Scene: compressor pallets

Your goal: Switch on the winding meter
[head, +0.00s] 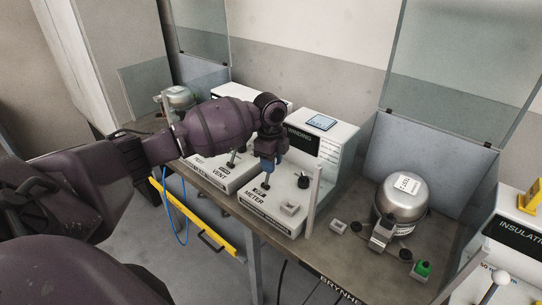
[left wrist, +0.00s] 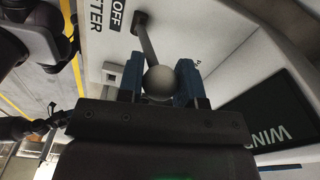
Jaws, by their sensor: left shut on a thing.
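The winding meter (head: 332,140) is a white box with a black WINDING panel and a sloped front marked METER. Its switch lever (head: 266,183) rises from that front. In the left wrist view, the lever (left wrist: 146,38) has a grey ball knob (left wrist: 160,82), and an OFF label (left wrist: 115,14) is beside its base. My left gripper (head: 268,162) reaches it from above. In the left wrist view, the blue fingers (left wrist: 160,78) are on both sides of the knob, shut on it. The panel (left wrist: 272,120) looks dark. My right gripper is not in view.
A silver compressor (head: 402,198) stands on the bench to the right, with a green button (head: 422,269) nearby. An INSULATION box (head: 515,235) is at far right. Glass panels (head: 465,60) stand behind.

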